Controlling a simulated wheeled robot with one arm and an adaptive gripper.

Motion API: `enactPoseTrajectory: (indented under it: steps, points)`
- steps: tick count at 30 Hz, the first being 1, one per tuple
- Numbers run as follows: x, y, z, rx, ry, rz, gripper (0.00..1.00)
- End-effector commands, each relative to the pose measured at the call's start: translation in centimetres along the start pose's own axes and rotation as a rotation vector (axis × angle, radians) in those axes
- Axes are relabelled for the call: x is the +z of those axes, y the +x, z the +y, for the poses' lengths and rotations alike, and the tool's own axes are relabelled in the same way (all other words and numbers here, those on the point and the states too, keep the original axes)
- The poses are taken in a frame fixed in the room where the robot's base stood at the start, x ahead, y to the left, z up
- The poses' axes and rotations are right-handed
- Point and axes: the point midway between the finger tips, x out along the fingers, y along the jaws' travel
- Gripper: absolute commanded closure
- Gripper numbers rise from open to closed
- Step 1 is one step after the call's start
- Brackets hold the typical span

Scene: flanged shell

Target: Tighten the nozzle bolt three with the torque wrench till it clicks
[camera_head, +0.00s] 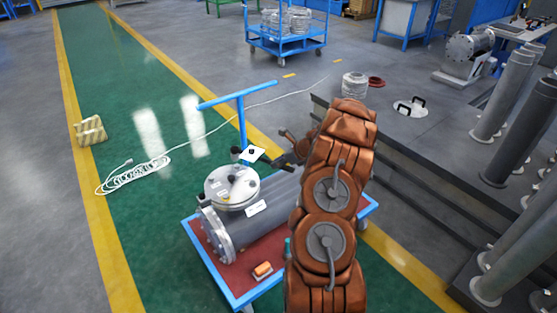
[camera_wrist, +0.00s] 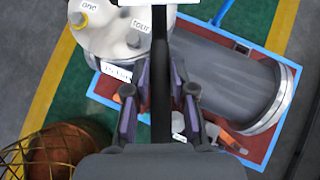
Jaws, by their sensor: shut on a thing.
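The grey flanged shell (camera_head: 265,197) lies on a red-topped blue cart (camera_head: 227,293). Its round nozzle cover (camera_head: 228,190) faces up. In the wrist view the cover (camera_wrist: 105,35) shows tags "one" and "four" and a yellow ring by "one". Bolt three cannot be made out. My gripper (camera_wrist: 160,95) is shut on the dark bar of the torque wrench (camera_wrist: 160,65), which reaches over the cover's edge. In the head view my gripper (camera_head: 279,160) is beside the cover, partly hidden by my arm. The wrench's working end and its contact with a bolt are hidden.
An orange item (camera_head: 262,270) lies on the cart's front. The cart's blue handle (camera_head: 238,98) rises behind the shell. A white cable (camera_head: 140,174) lies on the green floor at left. Grey posts (camera_head: 500,95) and a dark raised platform are at right.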

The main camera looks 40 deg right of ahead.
Motion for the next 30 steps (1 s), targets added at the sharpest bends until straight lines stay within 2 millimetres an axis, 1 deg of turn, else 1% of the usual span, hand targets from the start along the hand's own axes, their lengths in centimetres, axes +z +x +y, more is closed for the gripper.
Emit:
enactPoseTrajectory:
  steps: [10, 30]
  points:
    - [-1.9, 1.9, -0.1, -0.001, 0.000, -0.002, 1.00]
    - [-1.7, 1.6, -0.1, -0.001, 0.000, -0.002, 1.00]
